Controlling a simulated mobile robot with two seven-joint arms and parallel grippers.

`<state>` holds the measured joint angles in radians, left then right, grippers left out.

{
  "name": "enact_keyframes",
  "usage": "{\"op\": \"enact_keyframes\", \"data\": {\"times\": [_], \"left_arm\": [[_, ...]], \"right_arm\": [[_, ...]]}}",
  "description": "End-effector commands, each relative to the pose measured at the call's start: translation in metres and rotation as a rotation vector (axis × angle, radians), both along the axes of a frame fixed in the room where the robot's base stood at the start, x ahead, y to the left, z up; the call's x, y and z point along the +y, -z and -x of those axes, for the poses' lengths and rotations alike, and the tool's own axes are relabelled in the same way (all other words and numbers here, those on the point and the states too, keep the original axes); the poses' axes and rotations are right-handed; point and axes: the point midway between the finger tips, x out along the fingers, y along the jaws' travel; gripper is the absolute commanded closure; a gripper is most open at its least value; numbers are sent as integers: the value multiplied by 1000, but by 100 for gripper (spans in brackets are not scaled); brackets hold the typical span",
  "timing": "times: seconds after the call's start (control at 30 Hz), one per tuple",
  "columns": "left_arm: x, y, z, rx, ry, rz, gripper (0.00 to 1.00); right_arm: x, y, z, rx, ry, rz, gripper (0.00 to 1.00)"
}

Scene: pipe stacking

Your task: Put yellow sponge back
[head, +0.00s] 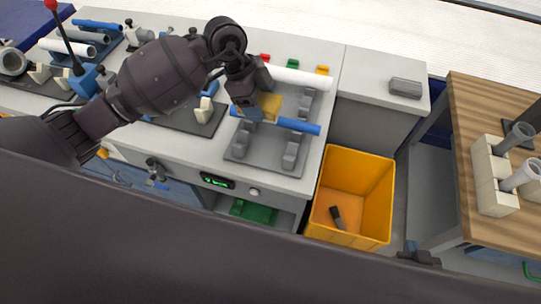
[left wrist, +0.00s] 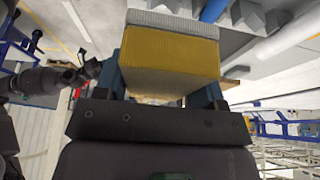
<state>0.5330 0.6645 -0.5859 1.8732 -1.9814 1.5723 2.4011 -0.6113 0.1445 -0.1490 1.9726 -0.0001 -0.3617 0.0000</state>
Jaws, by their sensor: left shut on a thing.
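My left gripper (head: 262,110) is shut on the yellow sponge (head: 269,104), over the grey pipe fixture (head: 238,151). In the left wrist view, the sponge (left wrist: 168,55) sits between the two fingers, with a pale grey layer along its far side. A blue pipe (head: 304,126) lies across the fixture supports, partly hidden by the gripper. I cannot tell whether the sponge touches the pipe. A dark arm that looks like my right one shows at the left of the left wrist view, with its gripper (left wrist: 91,69) too small to read.
A white pipe (head: 296,77) lies behind the fixture. A grey block (head: 405,88) rests on the side counter (head: 372,74). A yellow bin (head: 377,200) with a dark item (head: 337,217) stands below. A wooden table (head: 475,105) with pale pipe holders (head: 491,175) is at the right.

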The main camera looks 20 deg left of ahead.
Motion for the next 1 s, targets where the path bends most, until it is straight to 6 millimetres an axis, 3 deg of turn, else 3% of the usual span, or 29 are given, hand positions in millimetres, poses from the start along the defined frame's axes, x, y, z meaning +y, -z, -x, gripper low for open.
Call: {"op": "enact_keyframes", "data": {"times": [0.17, 0.7, 1.0], "left_arm": [[0, 19, 0, 4, -22, 1, 56], [0, 133, 0, 4, -19, 1, 56], [0, 160, 0, 1, -18, 1, 56]], "right_arm": [[3, -4, -5, -11, -2, -4, 100], [2, -3, 0, 0, 1, -4, 100], [1, -2, 1, 0, 1, -4, 100]]}}
